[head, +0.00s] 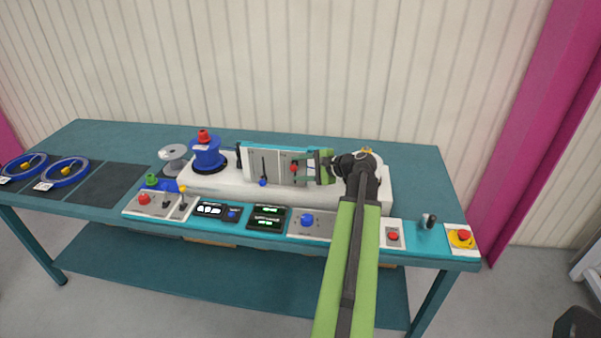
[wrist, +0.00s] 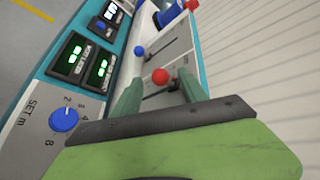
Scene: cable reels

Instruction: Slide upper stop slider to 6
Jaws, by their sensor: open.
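Two slider knobs sit on the upright grey panel (head: 279,160) of the white machine. The red slider knob (head: 294,168) is on the right and the blue slider knob (head: 263,183) is lower on the left. I cannot read which one is marked as the upper stop, nor any scale numbers. In the wrist view the red knob (wrist: 160,76) stands between the tips of my gripper (wrist: 159,88), and the blue knob (wrist: 139,51) is beyond it. My gripper (head: 309,168) is open, with its fingers on either side of the red knob; contact cannot be told.
A blue reel (head: 207,155) stands left of the panel. The front console has a blue dial (head: 307,220), lit displays (head: 267,217) and a red button (head: 393,236). An emergency stop (head: 462,237) is at the right corner. Blue cable coils (head: 65,172) lie at the far left.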

